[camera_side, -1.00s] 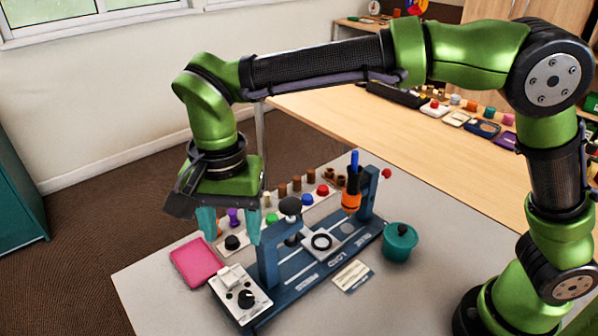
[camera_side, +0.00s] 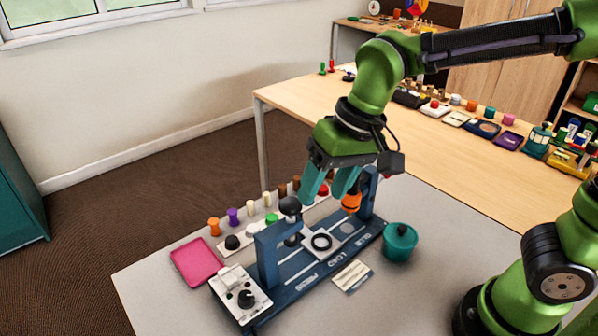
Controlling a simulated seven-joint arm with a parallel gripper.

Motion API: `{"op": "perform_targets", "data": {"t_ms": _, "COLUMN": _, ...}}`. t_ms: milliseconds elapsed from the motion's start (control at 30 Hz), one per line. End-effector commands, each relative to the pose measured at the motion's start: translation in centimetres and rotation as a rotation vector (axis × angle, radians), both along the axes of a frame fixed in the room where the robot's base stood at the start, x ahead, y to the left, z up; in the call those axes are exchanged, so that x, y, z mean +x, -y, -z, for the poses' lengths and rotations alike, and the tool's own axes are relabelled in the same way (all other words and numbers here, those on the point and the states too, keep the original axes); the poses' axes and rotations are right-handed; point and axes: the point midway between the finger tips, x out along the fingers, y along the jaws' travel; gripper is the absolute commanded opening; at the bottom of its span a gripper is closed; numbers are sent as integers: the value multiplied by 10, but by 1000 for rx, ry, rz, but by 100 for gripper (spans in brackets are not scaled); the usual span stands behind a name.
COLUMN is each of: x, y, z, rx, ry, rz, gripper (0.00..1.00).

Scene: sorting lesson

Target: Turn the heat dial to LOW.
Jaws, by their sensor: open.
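The heat dial (camera_side: 246,299) is a small black knob on a white control panel (camera_side: 228,285) at the front left end of a blue press station (camera_side: 310,278). Which way the dial points, and its markings, are too small to tell. My gripper (camera_side: 322,197) is open, with its two teal fingers apart and pointing down. It hangs above the right part of the station, up and to the right of the dial and well away from it. An orange holder (camera_side: 351,203) on the station is partly hidden behind my gripper.
A black-knobbed press handle (camera_side: 290,205) stands on the station between my gripper and the dial. A pink tray (camera_side: 197,262) lies left. A teal pot (camera_side: 399,242) and a card (camera_side: 352,276) lie right. Several coloured pegs and buttons line the back.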

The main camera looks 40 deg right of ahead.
Motion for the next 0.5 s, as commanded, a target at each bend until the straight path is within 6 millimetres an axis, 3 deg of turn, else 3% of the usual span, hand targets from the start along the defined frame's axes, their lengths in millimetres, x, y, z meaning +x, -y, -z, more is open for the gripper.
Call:
{"op": "perform_targets", "data": {"t_ms": 200, "x": -19, "y": 41, "z": -4, "rx": 23, "ry": 103, "rz": 0, "gripper": 57}}
{"op": "perform_targets", "data": {"t_ms": 500, "x": -40, "y": 77, "z": -4, "rx": 31, "ry": 204, "rz": 30, "gripper": 57}}
